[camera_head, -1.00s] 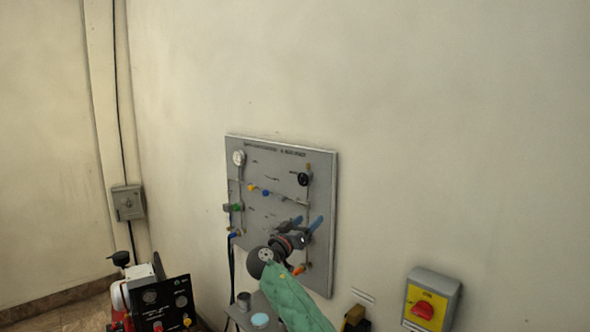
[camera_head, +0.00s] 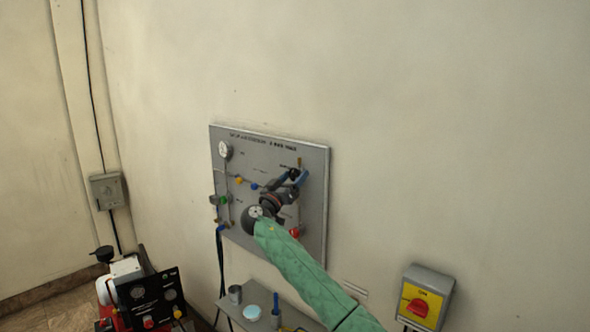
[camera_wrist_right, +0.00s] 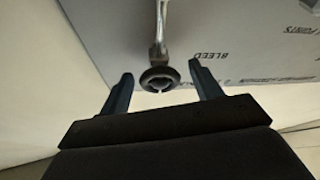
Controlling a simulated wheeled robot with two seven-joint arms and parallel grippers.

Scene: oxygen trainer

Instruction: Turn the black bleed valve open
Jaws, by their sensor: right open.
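The black bleed valve (camera_wrist_right: 158,79) is a dark round knob at the end of a metal pipe in the right wrist view, with the printed word BLEED to its right. My right gripper (camera_wrist_right: 161,76) is open, with one blue finger on each side of the knob and gaps visible on both sides. In the head view the right gripper (camera_head: 289,177) is at the upper right of the grey panel (camera_head: 262,240), with its fingers around the small black knob (camera_head: 294,174). The wrist and fingers partly hide this part of the panel. My left gripper is not in view.
The panel carries a white gauge (camera_head: 224,150), coloured knobs and a red knob (camera_head: 295,232). A shelf with cups (camera_head: 236,294) is below it. A yellow and red switch box (camera_head: 424,297) is on the wall at right. Black-fronted equipment (camera_head: 150,298) stands lower left.

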